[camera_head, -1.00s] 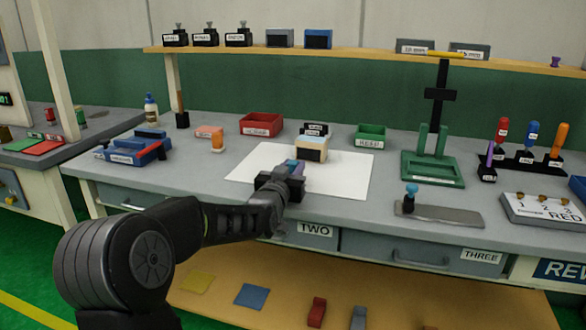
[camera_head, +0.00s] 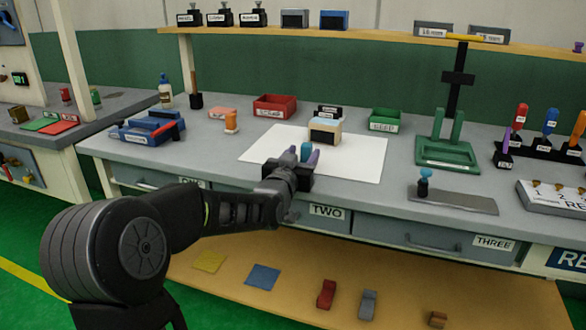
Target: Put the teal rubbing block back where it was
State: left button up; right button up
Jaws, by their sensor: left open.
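My left gripper (camera_head: 304,156) reaches in over the front part of the white mat (camera_head: 362,160). Its two purple-tipped fingers are apart. A small teal piece (camera_head: 306,151), which looks like the teal rubbing block, shows between them. I cannot tell whether it touches a finger or the mat; its lower part is hidden by the gripper. A cream and light blue block-like thing with a dark front (camera_head: 324,131) stands just behind on the mat. My right gripper is not in view.
A red bin (camera_head: 275,106), a green bin (camera_head: 384,121) and a blue tray (camera_head: 147,131) stand around the mat. A green stand (camera_head: 447,153) and a grey plate with a teal knob (camera_head: 455,200) are to the right. The mat's right part is clear.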

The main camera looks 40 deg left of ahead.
pick_arm(q)
jog(key=v, duration=0.8)
jog(key=shift+s, duration=0.3)
